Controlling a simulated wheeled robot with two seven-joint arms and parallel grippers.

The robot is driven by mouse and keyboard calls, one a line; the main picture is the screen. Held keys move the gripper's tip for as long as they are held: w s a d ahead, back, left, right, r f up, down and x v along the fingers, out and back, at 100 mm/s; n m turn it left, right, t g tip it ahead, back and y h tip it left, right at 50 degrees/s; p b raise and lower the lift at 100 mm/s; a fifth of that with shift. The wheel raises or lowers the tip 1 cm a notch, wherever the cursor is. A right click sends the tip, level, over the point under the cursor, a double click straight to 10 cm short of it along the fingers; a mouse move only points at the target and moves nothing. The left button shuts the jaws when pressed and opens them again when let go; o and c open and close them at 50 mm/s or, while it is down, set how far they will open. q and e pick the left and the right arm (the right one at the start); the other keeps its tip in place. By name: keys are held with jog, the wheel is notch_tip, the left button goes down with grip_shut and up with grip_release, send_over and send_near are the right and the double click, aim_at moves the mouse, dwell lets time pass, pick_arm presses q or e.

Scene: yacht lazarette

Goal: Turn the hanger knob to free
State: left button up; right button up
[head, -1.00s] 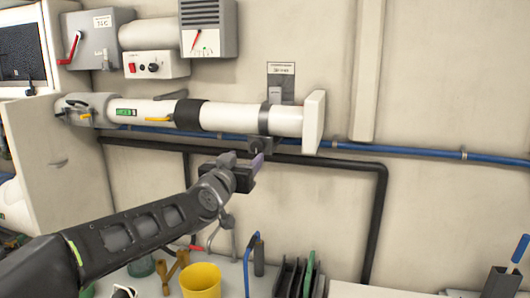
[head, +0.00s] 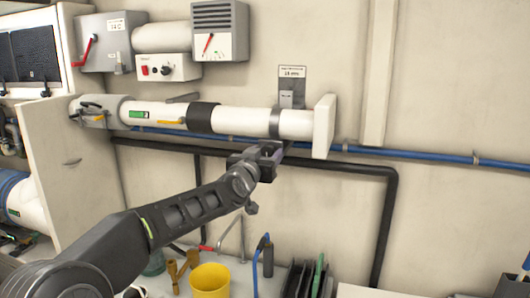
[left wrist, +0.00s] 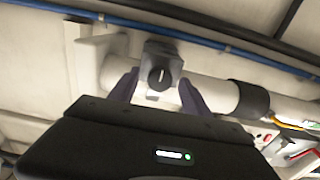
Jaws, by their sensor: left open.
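The hanger knob (left wrist: 160,77) is a dark round knob with a pale pointer line, on a grey hanger block (left wrist: 157,54) at the white tube (left wrist: 215,93). In the left wrist view its line stands nearly upright in the picture. My left gripper (head: 272,150) is open just below the tube's right part in the head view, where it hides the knob. In the left wrist view its two fingers lie to either side of the knob; I cannot tell whether they touch it. A grey band (head: 275,122) rings the tube above. My right gripper is out of view.
A blue pipe (head: 400,153) and a black pipe (head: 390,220) run along the wall behind. A yellow cup (head: 209,281) and several tools stand on the bench below. A white panel (head: 70,170) stands at left. The wall right of the tube is mostly clear.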

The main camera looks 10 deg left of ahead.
pick_arm(q)
jog(key=shift+c, duration=0.4)
grip_shut()
